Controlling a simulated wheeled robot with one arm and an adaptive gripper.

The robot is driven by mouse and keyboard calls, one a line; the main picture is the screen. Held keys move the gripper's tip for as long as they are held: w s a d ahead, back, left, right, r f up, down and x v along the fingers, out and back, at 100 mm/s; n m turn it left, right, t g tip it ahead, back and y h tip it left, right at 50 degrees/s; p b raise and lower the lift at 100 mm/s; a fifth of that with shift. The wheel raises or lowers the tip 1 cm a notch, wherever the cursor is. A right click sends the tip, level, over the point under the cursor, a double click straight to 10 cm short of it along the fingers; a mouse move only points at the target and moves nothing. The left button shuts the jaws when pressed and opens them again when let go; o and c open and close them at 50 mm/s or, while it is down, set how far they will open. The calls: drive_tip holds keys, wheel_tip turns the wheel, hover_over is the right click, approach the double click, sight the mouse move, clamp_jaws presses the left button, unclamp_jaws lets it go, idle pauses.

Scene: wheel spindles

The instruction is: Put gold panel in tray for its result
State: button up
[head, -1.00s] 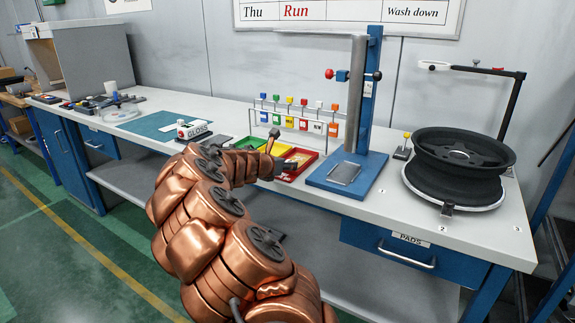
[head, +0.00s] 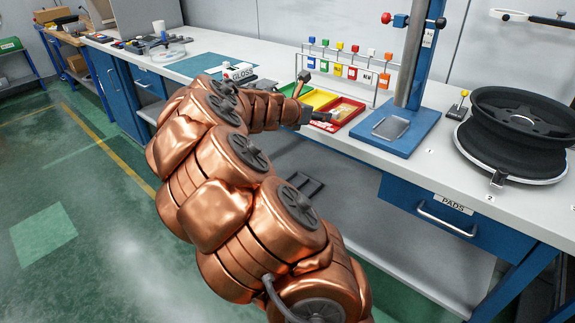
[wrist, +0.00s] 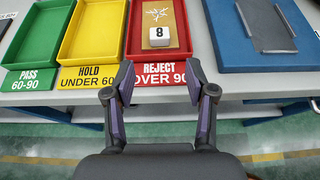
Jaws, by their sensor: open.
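The gold panel (wrist: 157,14) lies inside the red tray (wrist: 201,50), whose front label reads REJECT OVER 90. It bears a pale star-shaped mark, and a white tile (wrist: 159,38) with an 8 sits at its near end. My gripper (wrist: 160,80) is open and empty at the front edge of the red tray, with its fingers apart around the label and clear of the panel. In the head view the panel (head: 337,115) shows small in the red tray (head: 352,104), and my gripper (head: 314,116) is beside that tray's front left.
Left of the red tray stand the yellow HOLD tray (wrist: 69,45) and the green PASS tray (wrist: 12,50). A blue press base (head: 415,135) with a grey plate stands to the right. A tag rack (head: 347,68) is behind. A wheel (head: 515,130) sits farther right.

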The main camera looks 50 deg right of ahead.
drive_tip(key=a+r+m, duration=0.1)
drive_tip(key=a+r, duration=0.2)
drive_tip(key=a, duration=0.4)
drive_tip(key=s+a+f+m+g+y, duration=0.1)
drive_tip(key=s+a+f+m+y, duration=0.3)
drive_tip(key=s+a, duration=0.4)
drive_tip(key=s+a+f+m+g+y, duration=0.1)
drive_tip(key=s+a+f+m+y, duration=0.3)
drive_tip(key=a, duration=1.6)
drive_tip(key=s+a+f+m+g+y, duration=0.1)
drive_tip(key=s+a+f+m+y, duration=0.4)
drive_tip(key=s+a+m, duration=0.4)
drive_tip(key=s+a, duration=0.5)
drive_tip(key=shift+s+a, duration=0.2)
drive_tip(key=s+p+v, duration=0.3)
drive_tip(key=p+v, duration=0.9)
drive_tip(key=v, duration=0.1)
drive_tip(key=shift+w+r+t, duration=0.25)
drive_tip(key=shift+w+t, duration=0.15)
